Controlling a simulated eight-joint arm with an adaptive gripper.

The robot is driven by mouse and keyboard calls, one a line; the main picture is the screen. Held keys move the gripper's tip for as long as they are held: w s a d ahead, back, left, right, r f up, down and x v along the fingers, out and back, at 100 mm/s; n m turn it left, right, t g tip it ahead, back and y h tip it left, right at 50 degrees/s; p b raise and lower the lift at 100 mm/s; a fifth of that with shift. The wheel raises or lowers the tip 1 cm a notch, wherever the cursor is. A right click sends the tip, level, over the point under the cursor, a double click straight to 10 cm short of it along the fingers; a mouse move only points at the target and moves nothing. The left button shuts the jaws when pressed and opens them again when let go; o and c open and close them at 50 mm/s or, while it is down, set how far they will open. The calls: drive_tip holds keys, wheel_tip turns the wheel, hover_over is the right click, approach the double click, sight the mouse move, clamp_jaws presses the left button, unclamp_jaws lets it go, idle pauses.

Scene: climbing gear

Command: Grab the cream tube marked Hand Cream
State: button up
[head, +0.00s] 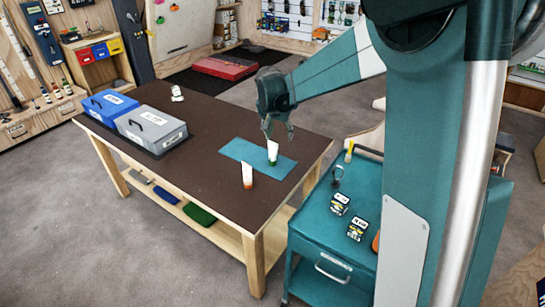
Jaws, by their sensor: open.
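A white tube with a green cap (272,151) stands upright on the blue-green mat (236,150) on the brown table. A second white tube with an orange cap (247,174) stands nearer the front, by the mat's front edge. Their labels are too small to read, so I cannot tell which is marked Hand Cream. My gripper (278,132) is open, pointing down, just above the green-capped tube in the picture. Nothing shows between its fingers. I cannot tell the exact gap between the fingers and that tube.
Grey and blue cases (151,129) stand on the table's left side. A small white item (177,93) lies near the back edge. A teal cart (318,238) with small boxes stands right of the table. The table's middle is clear. My arm hides part of the right side.

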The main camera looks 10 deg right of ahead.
sight(272, 142)
drive_tip(key=w+f, duration=0.3)
drive_tip(key=w+a+f+m+p, duration=0.1)
drive_tip(key=w+f, duration=0.2)
drive_tip(key=w+f+m+p, duration=0.1)
drive_tip(key=w+f, duration=0.2)
drive_tip(key=w, duration=0.1)
drive_tip(key=shift+a+f+g+h, duration=0.15)
drive_tip(key=shift+f+g+h, duration=0.15)
drive_tip(key=shift+g+h, duration=0.1)
drive_tip(key=shift+w+f, duration=0.45)
drive_tip(key=shift+f, duration=0.15)
drive_tip(key=shift+f, duration=0.1)
drive_tip(key=shift+x, duration=1.25)
drive_tip(key=shift+x, duration=2.55)
drive_tip(key=shift+s, duration=0.1)
drive_tip(key=c, duration=0.9)
